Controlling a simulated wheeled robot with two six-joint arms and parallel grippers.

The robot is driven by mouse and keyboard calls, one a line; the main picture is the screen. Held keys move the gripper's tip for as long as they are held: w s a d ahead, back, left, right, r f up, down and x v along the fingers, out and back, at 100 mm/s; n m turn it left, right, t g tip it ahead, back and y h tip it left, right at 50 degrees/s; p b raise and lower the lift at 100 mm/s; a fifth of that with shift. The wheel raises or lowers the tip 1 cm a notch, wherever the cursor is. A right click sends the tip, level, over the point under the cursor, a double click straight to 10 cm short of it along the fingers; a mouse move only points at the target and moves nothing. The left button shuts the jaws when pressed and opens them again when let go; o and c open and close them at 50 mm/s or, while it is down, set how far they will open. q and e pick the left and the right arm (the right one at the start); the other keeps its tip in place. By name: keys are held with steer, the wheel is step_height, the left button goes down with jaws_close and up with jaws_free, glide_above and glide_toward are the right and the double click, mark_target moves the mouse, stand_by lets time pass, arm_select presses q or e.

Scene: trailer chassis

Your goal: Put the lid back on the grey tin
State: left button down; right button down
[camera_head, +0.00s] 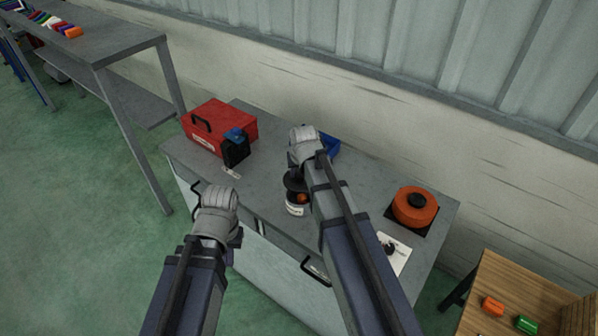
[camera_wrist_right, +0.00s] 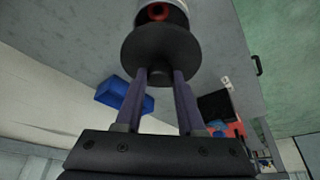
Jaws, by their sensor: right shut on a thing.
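A dark round lid (camera_wrist_right: 160,52) with a knob is in my right gripper (camera_wrist_right: 160,76), whose fingers are shut on the knob. In the head view the lid (camera_head: 294,183) is just above the pale grey tin (camera_head: 295,210), partly hidden by my right arm. The tin stands on the grey bench and has something orange-red at its top. In the wrist view the tin (camera_wrist_right: 178,8) shows past the lid's edge, with a red round thing inside; the lid appears apart from its rim. My left gripper (camera_head: 218,198) is by the bench's front edge, its fingers hidden.
A red toolbox (camera_head: 222,125) and a dark blue-black container (camera_head: 236,148) stand on the bench's left. A blue bin (camera_head: 330,145) is behind my right gripper. An orange pot (camera_head: 414,207) and a white sheet (camera_head: 394,254) are at the right.

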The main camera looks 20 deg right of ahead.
mark_target(300, 183)
steer(key=shift+s+d+f, duration=0.1)
steer(key=shift+f, duration=0.05)
steer(key=shift+f+b, duration=0.8)
steer(key=shift+b, duration=0.1)
step_height(300, 183, down, 4)
steer(key=b, duration=0.4)
steer(key=shift+f+b, duration=0.25)
steer(key=shift+b, duration=0.05)
steer(key=shift+f, duration=0.15)
stand_by(0.9)
jaws_free()
stand_by(0.8)
